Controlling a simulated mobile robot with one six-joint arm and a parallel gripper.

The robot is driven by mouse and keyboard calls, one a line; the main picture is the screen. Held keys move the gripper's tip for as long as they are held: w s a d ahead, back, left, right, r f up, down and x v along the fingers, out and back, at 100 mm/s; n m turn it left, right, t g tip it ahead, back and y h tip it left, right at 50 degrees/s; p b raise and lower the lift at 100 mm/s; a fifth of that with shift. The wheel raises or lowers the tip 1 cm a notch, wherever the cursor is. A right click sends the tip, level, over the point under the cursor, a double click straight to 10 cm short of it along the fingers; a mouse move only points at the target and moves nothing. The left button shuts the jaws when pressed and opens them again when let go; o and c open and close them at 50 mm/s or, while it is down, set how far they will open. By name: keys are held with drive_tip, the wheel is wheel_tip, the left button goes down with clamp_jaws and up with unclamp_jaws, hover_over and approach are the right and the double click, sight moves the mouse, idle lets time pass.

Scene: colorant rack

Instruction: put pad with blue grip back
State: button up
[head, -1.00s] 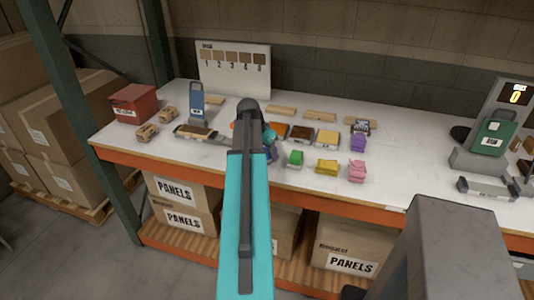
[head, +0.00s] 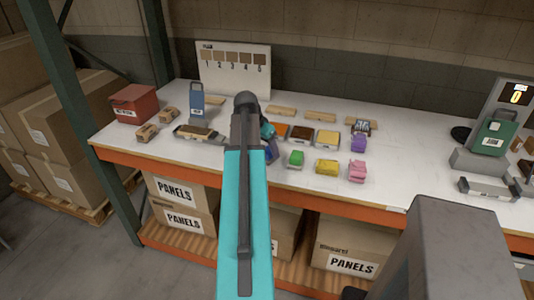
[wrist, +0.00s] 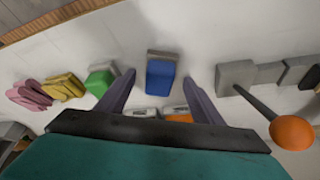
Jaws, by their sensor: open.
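The pad with the blue grip (wrist: 160,76) stands on the white tabletop in the wrist view, its grey base showing behind the blue block. My gripper (wrist: 160,70) is open, with one dark finger on each side of the blue grip and a visible gap to each. Whether the fingers are level with the grip or above it, I cannot tell. In the head view my arm hides most of the gripper, and only a bit of blue (head: 271,152) shows right beside it.
Pads with green (head: 295,158), yellow (head: 326,167) and pink (head: 357,171) grips stand to the right, with a purple one (head: 358,143) behind. A numbered board (head: 233,72) stands at the back. An orange ball on a dark rod (wrist: 293,132) is near the right finger.

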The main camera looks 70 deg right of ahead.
drive_tip(key=b+v, duration=0.1)
drive_tip(key=v, duration=0.8)
drive_tip(key=shift+r, duration=0.1)
idle(0.8)
drive_tip(key=w+a+f+n+t+y, duration=0.1)
drive_tip(key=w+a+f+n, duration=0.3)
drive_tip(key=w+a+f, duration=0.55)
drive_tip(key=w+a+f+n+t+y, duration=0.1)
drive_tip(key=w+a+f+n, duration=0.5)
drive_tip(key=w+a, duration=0.6)
drive_tip(key=w+a+f+n+y, duration=0.1)
drive_tip(key=w+a+f+n, duration=0.2)
drive_tip(key=a+f, duration=0.45)
drive_tip(key=w+a+f+n, duration=0.2)
drive_tip(key=w+a+f, duration=0.15)
drive_tip(key=a, duration=0.75)
drive_tip(key=w+a+f+n+y, duration=0.1)
drive_tip(key=w+a+f+n, duration=0.2)
drive_tip(key=a+f, duration=0.45)
drive_tip(key=s+a+f+n, duration=0.2)
drive_tip(key=a, duration=0.6)
drive_tip(key=s+a+f+n, duration=0.1)
drive_tip(key=a+f+n, duration=0.15)
drive_tip(key=a, duration=0.45)
drive_tip(key=s+f+g, duration=0.3)
drive_tip(key=s+f, duration=0.6)
drive_tip(key=s, duration=0.4)
drive_tip(key=s+f+g, duration=0.3)
drive_tip(key=s+f, duration=0.6)
drive_tip(key=s, duration=0.4)
